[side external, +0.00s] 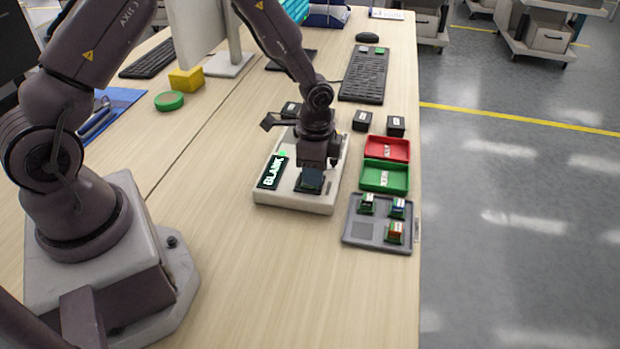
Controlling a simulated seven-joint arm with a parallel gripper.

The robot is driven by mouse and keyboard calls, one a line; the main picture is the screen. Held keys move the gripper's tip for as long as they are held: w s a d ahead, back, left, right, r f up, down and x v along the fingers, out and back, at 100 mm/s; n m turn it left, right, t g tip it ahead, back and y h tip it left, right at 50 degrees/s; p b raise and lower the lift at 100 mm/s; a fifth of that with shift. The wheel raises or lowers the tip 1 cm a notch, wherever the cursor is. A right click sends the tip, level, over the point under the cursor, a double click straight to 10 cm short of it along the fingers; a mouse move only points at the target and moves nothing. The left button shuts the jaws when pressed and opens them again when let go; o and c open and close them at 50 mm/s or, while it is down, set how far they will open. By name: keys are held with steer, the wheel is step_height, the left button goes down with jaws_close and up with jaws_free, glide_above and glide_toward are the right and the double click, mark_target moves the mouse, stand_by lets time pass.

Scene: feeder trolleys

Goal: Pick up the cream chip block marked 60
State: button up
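My gripper (318,164) points down just above a dark square (309,181) on the front right of a cream-white device (300,203). Its fingertips are small and dark here, so I cannot tell whether they are open or shut, or whether they hold anything. A grey tray (376,242) to the right holds small blocks on green bases: one dark with a white mark (367,203), one blue (397,208) and one orange-red (395,232). The front left spot of the tray is empty. I cannot make out a cream block or a 60 mark.
The device's display (272,172) reads BLANK, with a green light beside it. A red bin (387,149) and a green bin (385,176) stand behind the tray. Small black boxes (362,120) and a dark keyboard-like panel (364,75) lie farther back. The front table is clear.

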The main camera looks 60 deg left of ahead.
steer(key=shift+f, duration=0.7)
jaws_close()
steer(key=shift+r, duration=0.15)
